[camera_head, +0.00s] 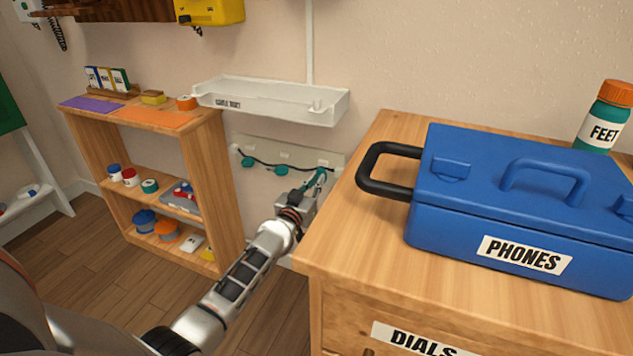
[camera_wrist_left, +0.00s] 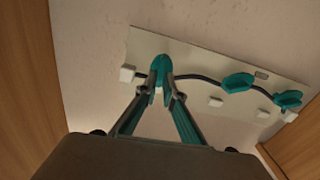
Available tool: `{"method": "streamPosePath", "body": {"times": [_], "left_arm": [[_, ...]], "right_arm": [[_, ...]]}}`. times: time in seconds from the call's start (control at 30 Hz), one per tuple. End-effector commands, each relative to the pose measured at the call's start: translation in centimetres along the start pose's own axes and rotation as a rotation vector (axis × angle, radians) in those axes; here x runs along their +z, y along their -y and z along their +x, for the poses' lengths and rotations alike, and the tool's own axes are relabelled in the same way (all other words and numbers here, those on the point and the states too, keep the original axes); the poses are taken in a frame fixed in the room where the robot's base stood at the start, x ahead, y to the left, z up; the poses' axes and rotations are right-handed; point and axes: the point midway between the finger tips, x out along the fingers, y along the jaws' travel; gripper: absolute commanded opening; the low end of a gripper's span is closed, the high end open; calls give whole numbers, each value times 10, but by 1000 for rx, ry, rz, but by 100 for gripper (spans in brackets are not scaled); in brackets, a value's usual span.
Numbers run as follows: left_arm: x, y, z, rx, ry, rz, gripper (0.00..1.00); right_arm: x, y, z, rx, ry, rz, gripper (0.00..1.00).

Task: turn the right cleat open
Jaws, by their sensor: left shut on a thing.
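A pale board (camera_head: 262,150) on the wall, low between the shelf unit and the drawer cabinet, carries three teal cleats. The left cleat (camera_head: 248,163) and middle cleat (camera_head: 281,170) show clear of the gripper. The right cleat (camera_wrist_left: 160,66) is at the left of the row in the left wrist view, standing more upright in the picture than the other two. My left gripper (camera_wrist_left: 160,92) is shut on it, with one finger on each side. In the head view my left gripper (camera_head: 315,184) covers much of it. My right gripper is not in view.
A dark cable (camera_wrist_left: 205,78) runs along the board past small white clips (camera_wrist_left: 127,74). A white cable tray (camera_head: 270,95) hangs just above. The wooden cabinet (camera_head: 365,240) with the blue phones box (camera_head: 520,210) stands close right of my arm. A shelf unit (camera_head: 222,190) stands left.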

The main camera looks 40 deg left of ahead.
Motion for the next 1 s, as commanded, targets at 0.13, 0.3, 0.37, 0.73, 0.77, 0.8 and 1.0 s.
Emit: {"method": "streamPosePath", "body": {"times": [0.13,0.3,0.37,0.73,0.77,0.8,1.0], "left_arm": [[-1,2,0,0,-1,-85,0],[0,4,0,1,0,-229,0],[0,6,0,0,-1,-285,0],[4,11,0,1,1,-638,0],[4,12,0,0,1,-667,0],[5,12,0,0,1,-704,0],[8,15,0,-1,1,-894,0]], "right_arm": [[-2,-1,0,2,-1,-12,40],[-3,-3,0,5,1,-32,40],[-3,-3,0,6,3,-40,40],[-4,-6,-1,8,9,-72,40],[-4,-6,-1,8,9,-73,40],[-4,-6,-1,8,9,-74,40],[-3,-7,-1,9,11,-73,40]]}}
